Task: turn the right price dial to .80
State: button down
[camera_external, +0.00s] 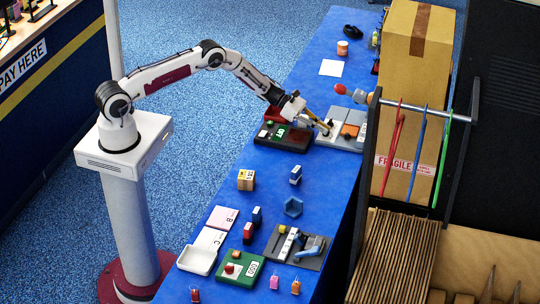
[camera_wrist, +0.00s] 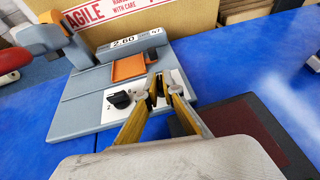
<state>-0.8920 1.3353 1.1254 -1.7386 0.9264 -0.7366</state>
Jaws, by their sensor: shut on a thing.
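The grey price machine (camera_wrist: 75,112) stands on the blue table, with an orange tray (camera_wrist: 128,68) and a display (camera_wrist: 124,42) that seems to read 2.60. A white panel at its front carries two black dials. The left dial (camera_wrist: 120,99) is in plain view and free. My gripper (camera_wrist: 163,90) is shut on the right dial (camera_wrist: 160,98), which its fingers largely hide, so I cannot read its setting. In the external view my gripper (camera_external: 327,130) reaches down to the machine (camera_external: 343,140) near the table's right edge.
A dark tray-like device (camera_external: 284,138) lies just left of my gripper in the external view. A large carton (camera_external: 405,90) and a rack with coloured straps (camera_external: 425,110) stand to the right. Several small items fill the near table; the stretch between is fairly clear.

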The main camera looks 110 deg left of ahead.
jog(key=c, duration=2.2)
grip_release()
jog(key=shift+s, duration=0.1)
jog(key=shift+v, duration=1.2)
jog(key=shift+s+r, duration=0.2)
jog(key=shift+r, duration=3.4)
